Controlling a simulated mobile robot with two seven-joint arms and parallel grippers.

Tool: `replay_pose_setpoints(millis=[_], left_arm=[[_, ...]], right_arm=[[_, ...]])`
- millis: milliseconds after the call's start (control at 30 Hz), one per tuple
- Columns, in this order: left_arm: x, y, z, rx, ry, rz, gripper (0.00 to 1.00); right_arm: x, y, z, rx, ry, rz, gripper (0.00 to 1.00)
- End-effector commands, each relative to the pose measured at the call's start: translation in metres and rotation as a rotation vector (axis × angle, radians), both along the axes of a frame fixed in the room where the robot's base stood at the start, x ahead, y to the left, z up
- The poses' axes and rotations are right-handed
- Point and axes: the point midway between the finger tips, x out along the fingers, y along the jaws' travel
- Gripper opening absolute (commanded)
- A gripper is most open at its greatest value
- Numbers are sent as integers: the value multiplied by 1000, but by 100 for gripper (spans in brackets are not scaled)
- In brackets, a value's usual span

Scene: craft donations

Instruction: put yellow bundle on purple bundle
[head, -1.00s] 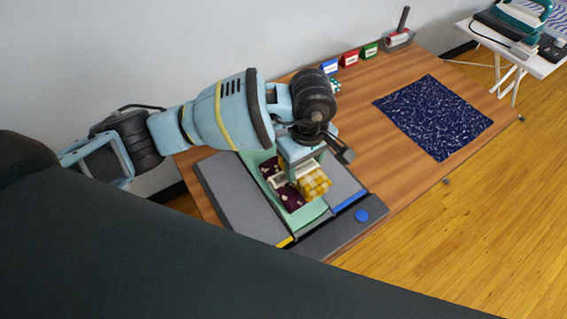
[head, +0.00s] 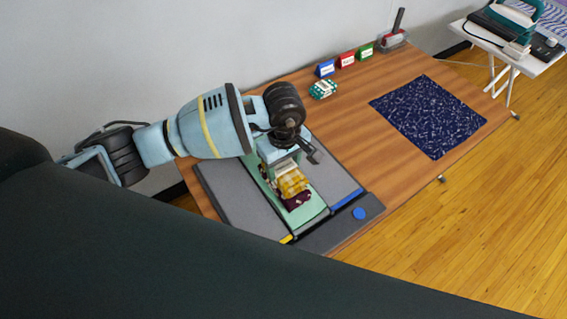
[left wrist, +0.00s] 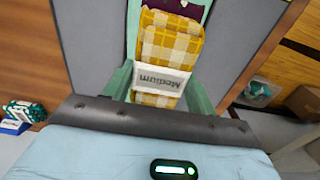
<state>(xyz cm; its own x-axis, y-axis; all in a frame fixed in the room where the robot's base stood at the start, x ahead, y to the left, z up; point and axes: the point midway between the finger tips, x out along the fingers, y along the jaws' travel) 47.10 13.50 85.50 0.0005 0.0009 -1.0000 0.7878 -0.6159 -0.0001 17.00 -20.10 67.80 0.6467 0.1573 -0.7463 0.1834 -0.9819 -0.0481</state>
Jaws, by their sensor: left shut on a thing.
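The yellow checked bundle (head: 292,184) is in my left gripper (head: 282,168). It also shows in the left wrist view (left wrist: 172,45), with a white "Medium" band around it, between the fingers. The dark purple bundle (head: 299,202) lies on the green middle strip of the grey board, mostly hidden under the yellow one. Its end also shows in the left wrist view (left wrist: 180,7), past the yellow bundle's far end. I cannot tell whether the two bundles touch. My right gripper is not in view.
The grey folding board (head: 235,196) has a blue button (head: 359,213). A green-and-white bundle (head: 323,88) lies near blue, red and green label cards (head: 347,59) at the back. A navy patterned cloth (head: 428,116) lies to the right. Bare wood lies between.

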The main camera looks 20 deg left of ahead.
Motion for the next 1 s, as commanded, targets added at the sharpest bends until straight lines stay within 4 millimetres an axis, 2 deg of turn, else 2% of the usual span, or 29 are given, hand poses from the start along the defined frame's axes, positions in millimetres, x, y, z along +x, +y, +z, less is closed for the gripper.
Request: replay_pose_setpoints(millis=[267, 300, 433, 767, 867, 1000], left_arm=[[0, 0, -5, 0, 0, 0, 32], [0, 0, -4, 0, 0, 0, 61], [0, 0, -3, 0, 0, 0, 78], [0, 0, 0, 0, -1, 0, 78], [1, 0, 8, 0, -3, 0, 78], [1, 0, 31, 1, -6, -1, 78]], right_arm=[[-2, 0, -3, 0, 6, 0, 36], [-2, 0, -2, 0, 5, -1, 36], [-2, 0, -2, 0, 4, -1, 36], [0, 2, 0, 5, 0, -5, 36], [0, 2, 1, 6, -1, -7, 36], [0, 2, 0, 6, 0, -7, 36]])
